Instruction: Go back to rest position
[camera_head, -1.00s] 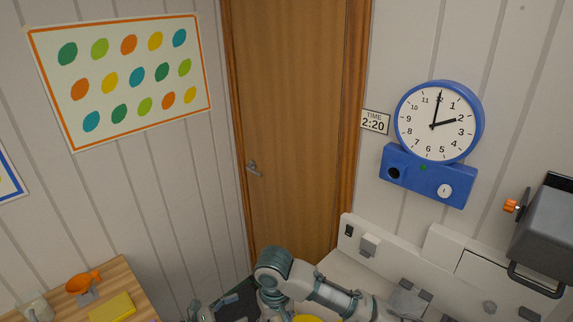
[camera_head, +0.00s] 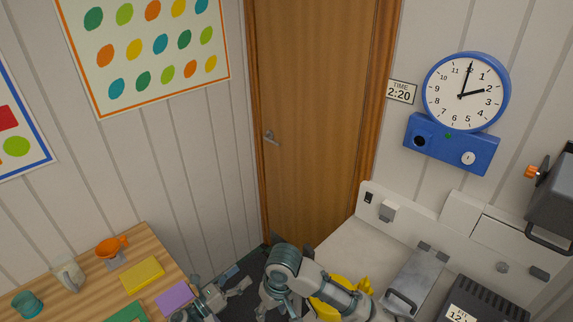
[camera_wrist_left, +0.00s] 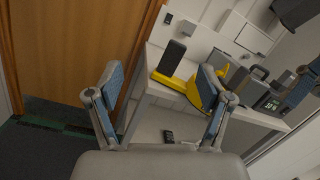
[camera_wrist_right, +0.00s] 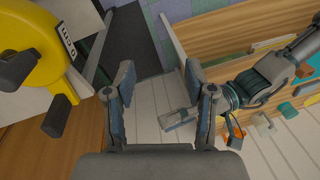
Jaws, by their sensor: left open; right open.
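My left gripper (camera_head: 238,279) is at the bottom of the head view, over the gap between the wooden desk and the white counter. In the left wrist view its two fingers (camera_wrist_left: 158,72) are spread with nothing between them. My right arm bends at the bottom centre of the head view, and its gripper (camera_head: 268,306) is lower and partly cut off there. In the right wrist view its fingers (camera_wrist_right: 160,68) are apart and empty, and my left arm shows to the right. Both grippers appear clear of the furniture.
The white counter (camera_head: 345,241) at right holds a yellow device (camera_head: 333,298), partly hidden by my arm, and a grey machine (camera_head: 418,278).

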